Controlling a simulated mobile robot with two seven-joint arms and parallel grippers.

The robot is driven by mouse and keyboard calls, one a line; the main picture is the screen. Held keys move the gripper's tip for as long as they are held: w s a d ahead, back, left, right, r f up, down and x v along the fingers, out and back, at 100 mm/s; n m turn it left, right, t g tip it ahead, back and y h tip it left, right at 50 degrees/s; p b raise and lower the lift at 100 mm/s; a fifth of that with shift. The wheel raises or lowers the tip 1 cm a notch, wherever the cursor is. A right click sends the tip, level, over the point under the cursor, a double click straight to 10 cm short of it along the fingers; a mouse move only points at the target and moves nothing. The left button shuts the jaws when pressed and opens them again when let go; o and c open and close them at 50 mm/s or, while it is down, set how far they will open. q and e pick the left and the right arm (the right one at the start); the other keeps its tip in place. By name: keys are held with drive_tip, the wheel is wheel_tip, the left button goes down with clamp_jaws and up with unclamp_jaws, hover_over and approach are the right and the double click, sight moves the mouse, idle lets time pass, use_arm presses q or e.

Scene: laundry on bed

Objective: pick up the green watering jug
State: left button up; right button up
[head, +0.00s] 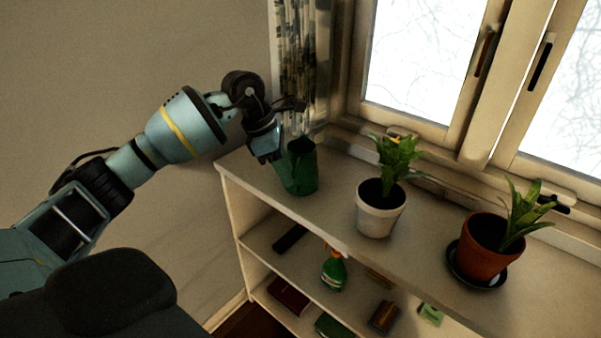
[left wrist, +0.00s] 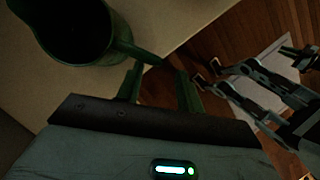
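The green watering jug (head: 301,172) stands upright on the left end of the white shelf top (head: 335,225). My left gripper (head: 268,155) is at the jug's left side, high up near its rim. In the left wrist view the jug (left wrist: 122,30) fills the upper left, with its dark opening showing and its handle reaching toward the gap between my left fingers (left wrist: 160,88). The fingers are apart and have not closed on the handle. Whether they touch it I cannot tell. My right gripper does not show in the head view.
A plant in a white pot (head: 377,217) and one in a terracotta pot (head: 480,258) stand to the jug's right. A curtain (head: 303,65) and window are behind. A spray bottle (head: 333,272) is on a lower shelf. Dark arm-like links (left wrist: 270,88) show at the wrist view's right.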

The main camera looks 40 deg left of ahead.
sight(300, 173)
use_arm(q)
drive_tip(key=x, duration=0.4)
drive_tip(key=shift+w+a+f, duration=0.1)
drive_tip(key=shift+w+a, duration=0.05)
clamp_jaws()
